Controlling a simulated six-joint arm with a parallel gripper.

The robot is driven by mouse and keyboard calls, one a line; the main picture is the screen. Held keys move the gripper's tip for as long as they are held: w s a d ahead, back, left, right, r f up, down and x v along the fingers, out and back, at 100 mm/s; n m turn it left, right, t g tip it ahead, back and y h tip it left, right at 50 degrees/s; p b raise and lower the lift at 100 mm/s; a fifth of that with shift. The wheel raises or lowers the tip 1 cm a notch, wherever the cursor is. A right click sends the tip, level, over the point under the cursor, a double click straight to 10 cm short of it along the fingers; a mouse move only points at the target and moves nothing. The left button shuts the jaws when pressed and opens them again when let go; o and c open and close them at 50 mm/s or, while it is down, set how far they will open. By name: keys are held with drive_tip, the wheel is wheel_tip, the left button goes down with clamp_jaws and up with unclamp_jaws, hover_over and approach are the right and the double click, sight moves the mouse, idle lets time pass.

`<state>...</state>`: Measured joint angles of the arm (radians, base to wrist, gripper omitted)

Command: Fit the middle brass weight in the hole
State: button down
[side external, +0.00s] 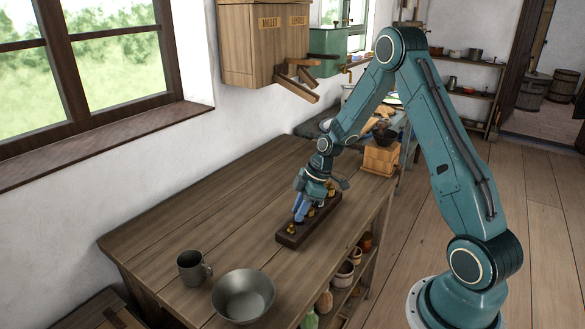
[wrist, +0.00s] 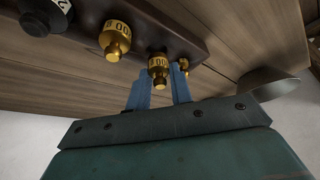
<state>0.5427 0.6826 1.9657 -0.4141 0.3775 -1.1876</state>
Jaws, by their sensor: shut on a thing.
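A long dark wooden block (side external: 287,239) lies on the table with several weights along it; it also shows in the wrist view (wrist: 188,32). My gripper (side external: 300,212) is over the block, with its blue fingers pointing down. In the wrist view my gripper (wrist: 158,92) is shut on a brass weight (wrist: 158,69) with a numbered band. A larger brass weight (wrist: 116,40) and a black weight (wrist: 44,17) stand to its left, and a small brass weight (wrist: 184,65) is partly hidden behind the right finger. The held weight's lower end and its hole are hidden, so its seating cannot be told.
A grey metal bowl (side external: 243,297) and a metal mug (side external: 191,269) stand at the table's near end. The table (side external: 200,223) is clear left of the block. A wooden box (side external: 380,160) stands beyond my gripper. Wall-mounted wooden bins (side external: 250,50) hang above the far side.

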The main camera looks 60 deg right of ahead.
drive_tip(key=shift+f, duration=1)
drive_tip(key=c, duration=1.2)
unclamp_jaws()
drive_tip(key=shift+o, duration=0.2)
drive_tip(key=shift+r, duration=0.1)
drive_tip(key=v, duration=1.3)
drive_tip(key=shift+r, duration=0.3)
drive_tip(key=shift+s+d, duration=0.1)
drive_tip(key=shift+d, duration=0.05)
